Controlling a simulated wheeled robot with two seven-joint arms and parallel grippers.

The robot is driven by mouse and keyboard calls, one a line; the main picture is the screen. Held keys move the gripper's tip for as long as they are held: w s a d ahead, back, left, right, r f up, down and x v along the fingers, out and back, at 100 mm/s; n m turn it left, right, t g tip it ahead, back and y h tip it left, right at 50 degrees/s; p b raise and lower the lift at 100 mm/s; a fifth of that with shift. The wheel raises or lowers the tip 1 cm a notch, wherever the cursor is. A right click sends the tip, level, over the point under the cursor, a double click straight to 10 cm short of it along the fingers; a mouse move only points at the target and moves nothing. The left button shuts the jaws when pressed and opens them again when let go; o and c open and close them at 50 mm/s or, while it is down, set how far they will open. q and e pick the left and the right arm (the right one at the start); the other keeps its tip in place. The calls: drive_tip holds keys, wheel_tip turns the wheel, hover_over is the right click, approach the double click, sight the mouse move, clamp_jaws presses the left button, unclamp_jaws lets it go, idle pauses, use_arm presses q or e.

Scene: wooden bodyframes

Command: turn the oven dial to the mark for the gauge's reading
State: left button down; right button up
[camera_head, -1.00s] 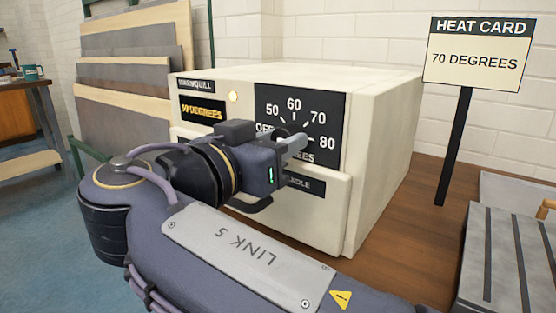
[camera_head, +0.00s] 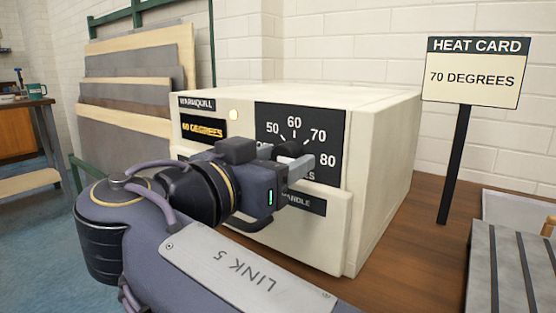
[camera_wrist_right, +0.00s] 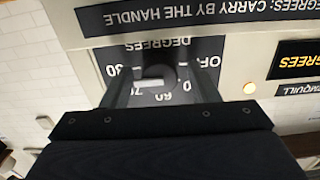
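The white oven (camera_head: 385,150) stands on a wooden bench. Its dark dial panel (camera_head: 333,130) carries marks 50, 60, 70 and 80, with OFF partly hidden. The display (camera_head: 202,127) seems to read 60 DEGREES. The heat card (camera_head: 474,72) reads 70 DEGREES. My right gripper (camera_head: 294,161) is in front of the dial and covers it in the head view. In the right wrist view, upside down, its fingers (camera_wrist_right: 158,78) stand apart either side of the dark dial (camera_wrist_right: 167,74). The dial's pale pointer (camera_wrist_right: 150,83) points left, towards the 70–80 side; the exact mark is unclear. My left gripper is out of view.
A handle label (camera_head: 305,203) sits below the panel, close under my right gripper. The card's dark post (camera_head: 455,165) rises right of the oven. A grey ribbed object (camera_head: 510,265) is at lower right. Boards (camera_head: 135,95) lean behind at left.

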drive_tip(key=p+v, duration=0.2)
drive_tip(key=v, duration=0.6)
idle(0.4)
